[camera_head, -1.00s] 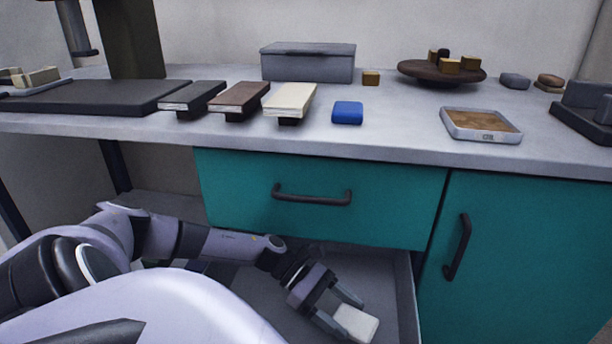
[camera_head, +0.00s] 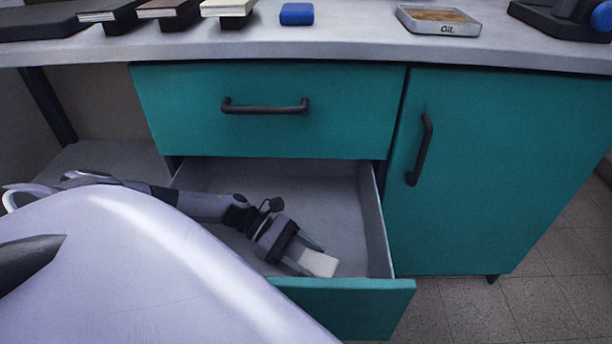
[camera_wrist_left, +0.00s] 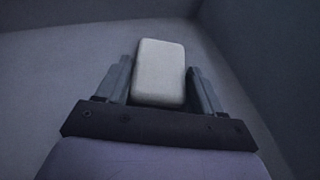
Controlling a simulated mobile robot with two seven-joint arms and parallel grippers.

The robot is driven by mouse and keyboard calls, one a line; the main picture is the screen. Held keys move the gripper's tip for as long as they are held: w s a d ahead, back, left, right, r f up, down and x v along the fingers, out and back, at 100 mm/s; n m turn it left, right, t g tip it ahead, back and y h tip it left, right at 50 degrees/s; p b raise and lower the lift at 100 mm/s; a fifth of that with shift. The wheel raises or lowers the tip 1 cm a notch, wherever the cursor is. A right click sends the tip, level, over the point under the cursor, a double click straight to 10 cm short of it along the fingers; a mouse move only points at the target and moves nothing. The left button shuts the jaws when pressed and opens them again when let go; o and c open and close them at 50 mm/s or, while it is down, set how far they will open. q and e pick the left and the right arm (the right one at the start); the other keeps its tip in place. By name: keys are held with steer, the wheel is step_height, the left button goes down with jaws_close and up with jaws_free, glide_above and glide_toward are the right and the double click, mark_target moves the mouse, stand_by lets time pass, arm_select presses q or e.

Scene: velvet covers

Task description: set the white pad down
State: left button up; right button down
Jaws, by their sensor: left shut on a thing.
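The white pad (camera_head: 319,263) is a small rounded block between the fingertips of my left gripper (camera_head: 309,256). The left gripper is shut on it, inside the open lower drawer (camera_head: 376,215). In the left wrist view the pad (camera_wrist_left: 160,72) sits between the two dark fingers (camera_wrist_left: 160,85), with the grey drawer floor and walls around it. I cannot tell whether the pad touches the drawer floor. My right gripper is not in view.
The upper teal drawer (camera_head: 270,132) is closed above the open one, and a teal door (camera_head: 480,180) is closed at right. On the counter stand several books, a blue block (camera_head: 297,14) and an oil tray (camera_head: 440,30). The visible drawer floor around the gripper looks clear.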

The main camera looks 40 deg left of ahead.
arm_select(q)
steer(key=shift+f, duration=0.1)
steer(key=o, duration=1)
steer(key=shift+a+r, duration=0.1)
steer(key=shift+r, duration=0.1)
steer(key=p+v, duration=0.1)
steer(key=v, duration=0.6)
steer(key=shift+a, duration=0.15)
